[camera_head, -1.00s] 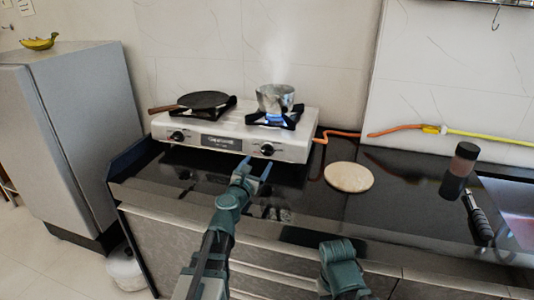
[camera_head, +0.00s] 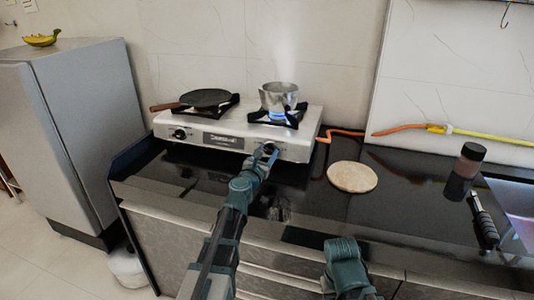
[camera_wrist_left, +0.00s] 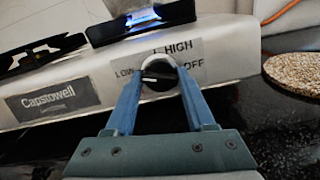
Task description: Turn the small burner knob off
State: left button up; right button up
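The right-hand burner knob is seen best in the left wrist view (camera_wrist_left: 160,76), round with a dark bar, beside printed LOW, HIGH and OFF labels. It sits on the front of the white stove (camera_head: 225,128), below the burner with the small metal pot (camera_head: 279,96). A blue flame (camera_wrist_left: 143,17) burns at that burner. My left gripper (camera_head: 268,149) is at this knob. In the wrist view its blue fingers (camera_wrist_left: 160,72) stand apart, one on each side of the knob; whether they touch it is unclear. Only part of my right arm shows; its gripper is out of view.
The left knob (camera_head: 180,134) and a dark pan (camera_head: 206,98) are on the stove's left half. A round board (camera_head: 352,177) lies right of the stove. A dark bottle (camera_head: 463,172) and an orange hose (camera_head: 345,133) are farther right. The black counter in front is mostly clear.

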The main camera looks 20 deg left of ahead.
pick_arm(q)
grip_shut()
